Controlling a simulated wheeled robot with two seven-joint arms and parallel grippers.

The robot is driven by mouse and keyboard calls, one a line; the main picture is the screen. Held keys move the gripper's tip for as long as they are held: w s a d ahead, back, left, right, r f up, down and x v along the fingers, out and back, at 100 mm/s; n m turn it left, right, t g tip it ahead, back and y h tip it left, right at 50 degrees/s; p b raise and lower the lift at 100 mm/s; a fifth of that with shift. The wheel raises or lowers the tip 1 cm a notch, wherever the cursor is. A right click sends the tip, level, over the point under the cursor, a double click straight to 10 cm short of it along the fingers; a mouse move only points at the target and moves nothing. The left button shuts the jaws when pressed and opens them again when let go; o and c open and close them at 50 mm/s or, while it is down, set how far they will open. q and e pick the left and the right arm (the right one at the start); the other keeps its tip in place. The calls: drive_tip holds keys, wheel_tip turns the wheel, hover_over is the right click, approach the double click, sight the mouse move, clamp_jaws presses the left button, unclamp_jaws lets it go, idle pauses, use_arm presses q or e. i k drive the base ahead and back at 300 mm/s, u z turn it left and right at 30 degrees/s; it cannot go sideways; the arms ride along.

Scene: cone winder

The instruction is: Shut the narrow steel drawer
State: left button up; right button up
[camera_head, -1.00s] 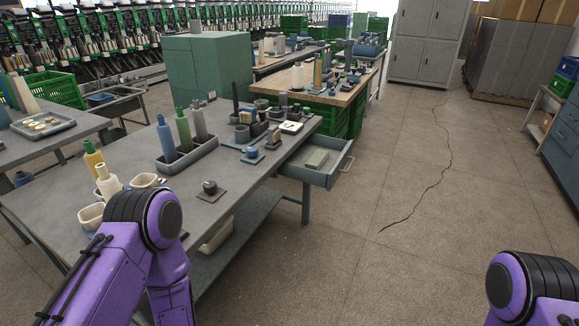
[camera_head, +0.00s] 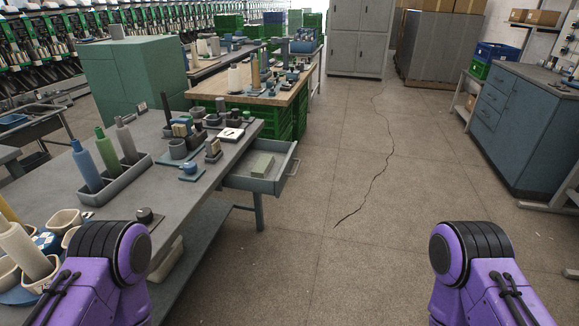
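The narrow steel drawer (camera_head: 259,184) is pulled out from the right end of the grey workbench (camera_head: 190,222). It has a bar handle (camera_head: 294,167) on its outer face, and a pale green block (camera_head: 262,165) lies inside. My two purple arms show at the bottom left and bottom right, both well short of the drawer. Neither gripper is in the picture.
A grey tray (camera_head: 124,178) of upright cones and several small tools stand on the bench. A wooden-topped table (camera_head: 270,89) with green crates is behind the drawer. Open floor (camera_head: 350,220) lies to the right, with a blue cabinet (camera_head: 530,130) beyond.

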sight(285, 153)
drive_tip(key=i, duration=1.3)
drive_tip(key=z, duration=1.05)
drive_tip(key=i, duration=0.4)
drive_tip(key=u, duration=1.2)
